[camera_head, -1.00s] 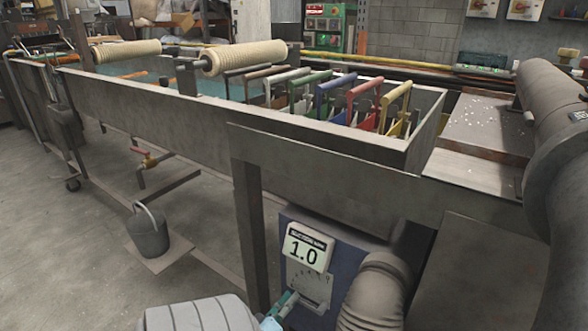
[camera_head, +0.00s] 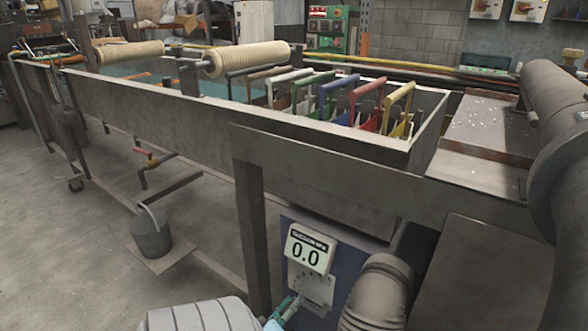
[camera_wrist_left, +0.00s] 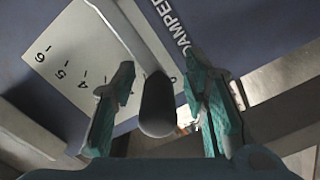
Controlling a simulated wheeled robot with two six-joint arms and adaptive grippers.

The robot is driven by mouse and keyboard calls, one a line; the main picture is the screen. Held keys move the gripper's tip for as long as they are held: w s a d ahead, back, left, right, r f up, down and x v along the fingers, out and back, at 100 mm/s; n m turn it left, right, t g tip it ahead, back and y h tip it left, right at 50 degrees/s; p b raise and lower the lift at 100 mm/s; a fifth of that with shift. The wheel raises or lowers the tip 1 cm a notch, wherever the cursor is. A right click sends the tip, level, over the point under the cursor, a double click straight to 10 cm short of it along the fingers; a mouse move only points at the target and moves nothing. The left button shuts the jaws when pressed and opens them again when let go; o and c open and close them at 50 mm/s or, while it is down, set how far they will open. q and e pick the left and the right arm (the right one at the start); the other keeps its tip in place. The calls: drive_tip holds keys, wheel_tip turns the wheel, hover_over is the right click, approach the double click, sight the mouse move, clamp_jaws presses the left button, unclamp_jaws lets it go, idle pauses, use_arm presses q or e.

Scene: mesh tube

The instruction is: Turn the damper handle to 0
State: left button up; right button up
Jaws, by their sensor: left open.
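The damper handle (camera_wrist_left: 158,105), a grey lever with a dark rounded end, shows in the left wrist view over a white scale plate (camera_wrist_left: 62,62). The digits 6, 5 and 4 are readable there; the handle hides part of the scale near its low end. My left gripper (camera_wrist_left: 163,108) is open, its teal fingers on either side of the handle, with a visible gap at the left finger. In the head view the gripper (camera_head: 288,308) is at the lower part of the damper plate (camera_head: 312,288). The display (camera_head: 308,250) above reads 0.0. My right gripper is not in view.
A thick grey duct (camera_head: 378,292) stands just right of the damper box. A metal table leg (camera_head: 253,240) is close on the left. The long tank (camera_head: 180,120) with coloured-handled frames is above. A bucket (camera_head: 151,235) stands on the left.

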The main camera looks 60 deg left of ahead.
use_arm(q)
drive_tip(key=v, duration=1.2)
drive_tip(key=shift+d, duration=0.1)
